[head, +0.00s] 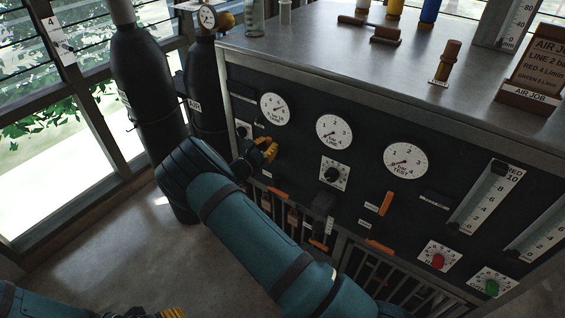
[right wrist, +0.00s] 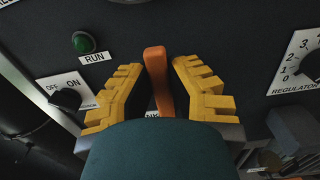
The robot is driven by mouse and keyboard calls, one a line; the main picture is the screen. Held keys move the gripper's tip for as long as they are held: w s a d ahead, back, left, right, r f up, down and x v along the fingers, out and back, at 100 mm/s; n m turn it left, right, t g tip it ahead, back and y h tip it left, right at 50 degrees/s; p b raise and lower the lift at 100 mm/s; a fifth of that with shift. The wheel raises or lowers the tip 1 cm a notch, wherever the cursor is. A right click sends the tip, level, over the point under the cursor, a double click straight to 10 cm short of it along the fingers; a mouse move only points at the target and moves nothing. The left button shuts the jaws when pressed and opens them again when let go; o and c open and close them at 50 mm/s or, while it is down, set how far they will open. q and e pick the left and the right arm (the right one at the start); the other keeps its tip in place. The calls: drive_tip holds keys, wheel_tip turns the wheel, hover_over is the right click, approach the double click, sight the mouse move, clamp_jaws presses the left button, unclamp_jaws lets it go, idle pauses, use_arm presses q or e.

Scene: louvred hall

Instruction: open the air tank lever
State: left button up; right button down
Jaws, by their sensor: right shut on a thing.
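An orange lever (right wrist: 157,80) stands upright on the black panel in the right wrist view, with a small white label at its foot mostly hidden. My right gripper (right wrist: 157,75) has its yellow fingers shut on it, one on each side. In the head view my right gripper (head: 266,149) is at the left part of the panel, below the leftmost gauge, and it hides the lever there. My left gripper (head: 160,313) shows only as a sliver at the bottom edge, and its opening cannot be made out.
The panel carries gauges (head: 334,132) and several other orange levers (head: 386,203). An OFF/ON knob (right wrist: 68,98) and a green RUN lamp (right wrist: 83,42) are left of the held lever. Dark cylinders (head: 143,75) stand left of the cabinet. The floor (head: 115,235) at lower left looks clear.

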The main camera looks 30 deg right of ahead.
sight(268, 146)
drive_tip(key=shift+r, duration=0.1)
drive_tip(key=c, duration=0.9)
unclamp_jaws()
drive_tip(key=shift+d, duration=0.1)
drive_tip(key=shift+c, duration=0.2)
drive_tip(key=p+v, duration=0.1)
drive_tip(key=v, duration=0.5)
drive_tip(key=shift+w, duration=0.1)
drive_tip(key=shift+s+a, duration=0.25)
drive_tip(key=shift+a, duration=0.35)
